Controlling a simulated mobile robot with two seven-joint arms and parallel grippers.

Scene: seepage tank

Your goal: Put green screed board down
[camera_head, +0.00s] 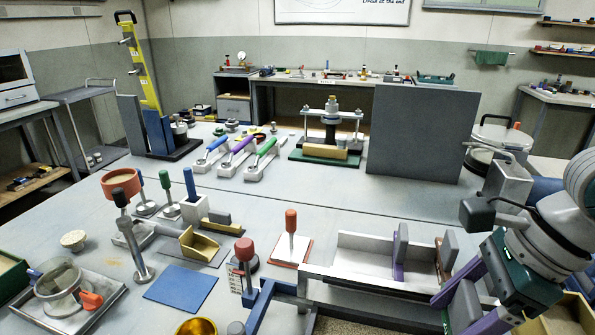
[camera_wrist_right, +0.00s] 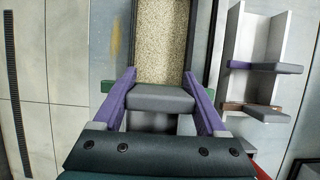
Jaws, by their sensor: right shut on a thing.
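My right gripper (camera_head: 462,290) reaches in from the right over the near tank in the head view; its purple fingers also show in the wrist view (camera_wrist_right: 158,78). They are shut on the green screed board (camera_wrist_right: 107,87). I cannot tell whether the board touches anything. My left gripper is not in view.
A light grey trough (camera_head: 370,252) with upright purple and grey plates stands beside the tank. A tall grey panel (camera_head: 423,134) stands behind. The tabletop between is partly clear.

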